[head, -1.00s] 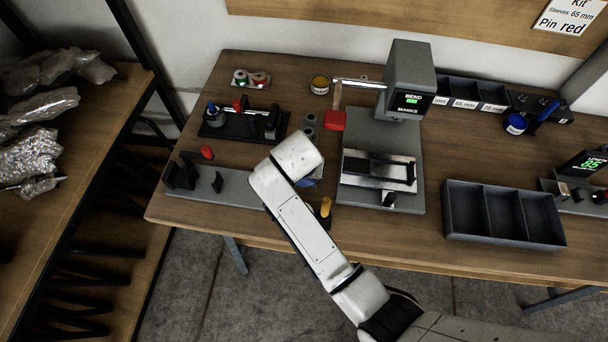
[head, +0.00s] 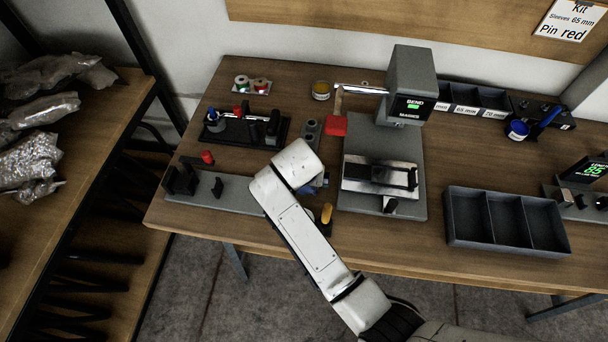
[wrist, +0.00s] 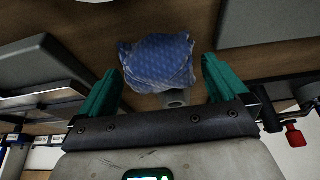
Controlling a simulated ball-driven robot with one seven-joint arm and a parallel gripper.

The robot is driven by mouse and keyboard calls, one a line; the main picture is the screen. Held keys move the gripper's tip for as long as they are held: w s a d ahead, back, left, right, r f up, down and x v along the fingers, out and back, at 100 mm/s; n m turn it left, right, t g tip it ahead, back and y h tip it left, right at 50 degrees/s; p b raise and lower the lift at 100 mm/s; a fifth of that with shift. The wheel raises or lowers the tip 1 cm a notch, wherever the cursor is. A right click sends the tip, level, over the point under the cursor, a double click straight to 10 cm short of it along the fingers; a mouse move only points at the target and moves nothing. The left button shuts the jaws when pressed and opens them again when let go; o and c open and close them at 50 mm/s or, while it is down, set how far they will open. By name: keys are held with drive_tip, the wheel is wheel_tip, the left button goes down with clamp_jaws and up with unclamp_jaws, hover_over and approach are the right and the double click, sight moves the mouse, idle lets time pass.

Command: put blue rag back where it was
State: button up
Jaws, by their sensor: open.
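The blue rag (wrist: 158,62) is a crumpled, patterned bundle in the wrist view, lying between the two teal fingers of my gripper (wrist: 160,68). The fingers are spread, with a gap showing on each side of the rag. In the head view only a small blue part of the rag (head: 315,185) shows beside my white arm, over the wooden bench (head: 290,228). My arm hides the gripper and most of the rag there. A grey piece (wrist: 175,98) shows just below the rag in the wrist view; I cannot tell whether they touch.
A grey press (head: 408,85) on its base plate stands right of my arm. A grey fixture (head: 235,197) lies to the left. A yellow-handled tool (head: 326,213) stands close to my arm. A divided dark tray (head: 505,248) is at the right. Bare wood lies near the front edge.

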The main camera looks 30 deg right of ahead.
drive_tip(key=b+v, duration=0.1)
drive_tip(key=v, duration=1.1)
